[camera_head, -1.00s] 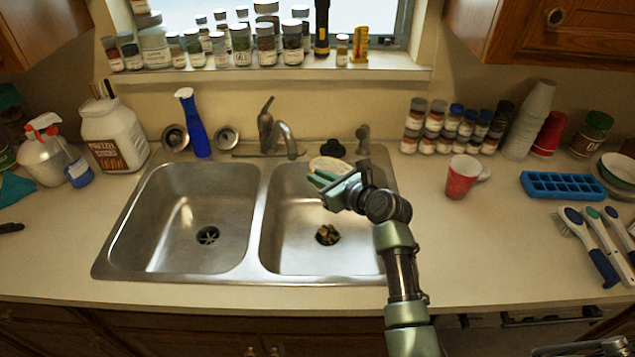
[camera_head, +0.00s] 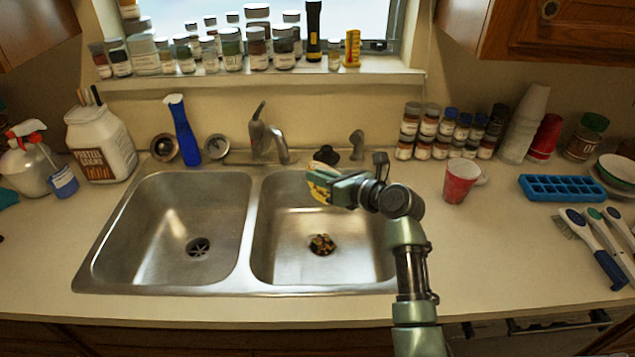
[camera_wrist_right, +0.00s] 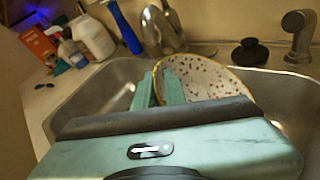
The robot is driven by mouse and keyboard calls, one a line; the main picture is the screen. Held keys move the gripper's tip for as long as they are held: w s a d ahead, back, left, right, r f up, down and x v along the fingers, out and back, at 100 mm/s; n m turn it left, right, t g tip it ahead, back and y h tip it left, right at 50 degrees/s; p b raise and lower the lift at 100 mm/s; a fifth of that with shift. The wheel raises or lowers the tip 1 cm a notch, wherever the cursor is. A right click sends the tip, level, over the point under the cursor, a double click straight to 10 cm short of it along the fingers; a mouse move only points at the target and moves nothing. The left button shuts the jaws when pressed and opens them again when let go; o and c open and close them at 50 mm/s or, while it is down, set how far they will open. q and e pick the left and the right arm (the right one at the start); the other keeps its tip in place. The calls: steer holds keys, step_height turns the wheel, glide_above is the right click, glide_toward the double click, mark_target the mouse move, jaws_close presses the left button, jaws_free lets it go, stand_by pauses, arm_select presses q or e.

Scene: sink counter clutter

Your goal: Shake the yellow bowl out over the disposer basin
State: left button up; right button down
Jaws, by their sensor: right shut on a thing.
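The yellow bowl (camera_wrist_right: 208,76) shows in the right wrist view with a yellow rim and a pale, brown-speckled inside. My right gripper (camera_wrist_right: 160,88) is shut on its near left rim. In the head view the bowl (camera_head: 319,189) is mostly hidden by my right gripper (camera_head: 328,183) and appears steeply tilted. Both are over the back of the right-hand basin (camera_head: 285,262). Dark brown and yellowish scraps (camera_head: 322,244) lie at this basin's drain. My left gripper is not in view.
The left basin (camera_head: 160,245) is empty with a bare drain. The faucet (camera_head: 262,135) and a black stopper (camera_head: 357,150) stand behind the basins. A red cup (camera_head: 460,181) and a blue ice tray (camera_head: 562,187) are on the right counter.

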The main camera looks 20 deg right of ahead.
steer(key=shift+w+d+r+m+y+b, duration=0.1)
steer(key=shift+d+m+y+b, duration=0.35)
steer(key=shift+b, duration=0.55)
steer(key=shift+r+p, duration=0.25)
steer(key=shift+p, duration=0.3)
steer(key=shift+w+d+r+m+p, duration=0.1)
steer(key=shift+d+m+p, duration=0.3)
steer(key=shift+m+p, duration=0.45)
steer(key=shift+w+d+m+t+y+p, duration=0.15)
steer(key=shift+d+m+t+y+p, duration=0.35)
steer(key=shift+p, duration=0.7)
steer(key=shift+w+d+m+y+p, duration=0.1)
steer(key=shift+d+m+y+p, duration=0.15)
steer(key=shift+d+m+p, duration=0.3)
steer(key=shift+f, duration=0.2)
